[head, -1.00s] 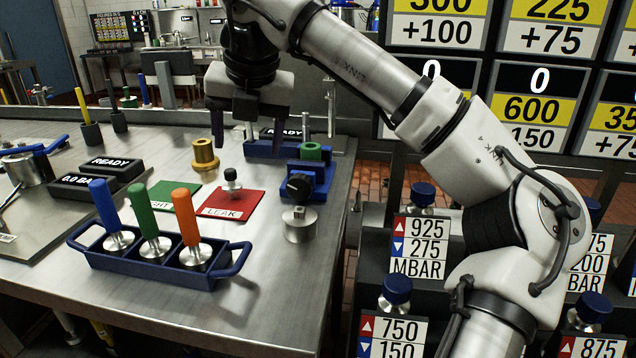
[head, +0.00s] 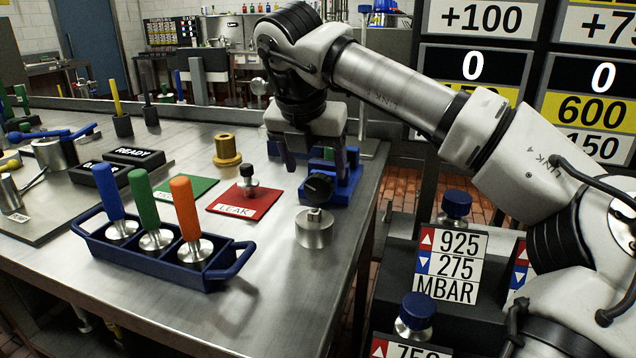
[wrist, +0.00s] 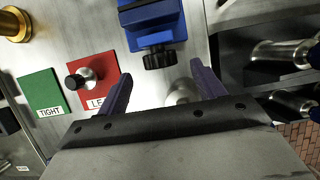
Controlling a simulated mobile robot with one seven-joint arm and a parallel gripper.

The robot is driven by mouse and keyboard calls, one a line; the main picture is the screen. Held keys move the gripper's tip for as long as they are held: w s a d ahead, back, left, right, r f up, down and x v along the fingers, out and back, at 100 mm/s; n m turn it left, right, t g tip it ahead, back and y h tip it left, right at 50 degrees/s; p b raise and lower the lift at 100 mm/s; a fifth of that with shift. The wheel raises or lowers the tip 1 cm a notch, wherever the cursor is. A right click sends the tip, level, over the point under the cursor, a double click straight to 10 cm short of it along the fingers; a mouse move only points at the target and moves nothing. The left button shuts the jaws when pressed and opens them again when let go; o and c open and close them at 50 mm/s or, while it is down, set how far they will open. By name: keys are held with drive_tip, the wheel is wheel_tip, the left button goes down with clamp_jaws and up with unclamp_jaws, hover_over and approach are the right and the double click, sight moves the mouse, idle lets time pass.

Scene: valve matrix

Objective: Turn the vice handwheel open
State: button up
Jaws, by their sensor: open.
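The blue vice (head: 345,186) stands near the table's right edge, with its black handwheel (head: 319,187) on the side facing me. The wrist view shows the vice (wrist: 155,25) at the top and the handwheel (wrist: 160,58) just below it. My gripper (head: 314,172) is open and empty, above and in front of part of the vice in the head view. In the wrist view, my gripper's two fingers (wrist: 157,72) lie to the left and right of the handwheel, with clear gaps. I cannot tell the height between them. The arm hides the vice's back.
A silver cylinder (head: 314,230) stands in front of the handwheel. A red LEAK mat (head: 228,204) with a black-knobbed part (head: 247,178), a green mat (head: 190,186) and a brass piece (head: 227,148) lie left. A blue tray (head: 245,258) holds coloured handles at the front.

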sight(317, 177)
drive_tip(key=shift+x, duration=2.35)
drive_tip(key=c, duration=1)
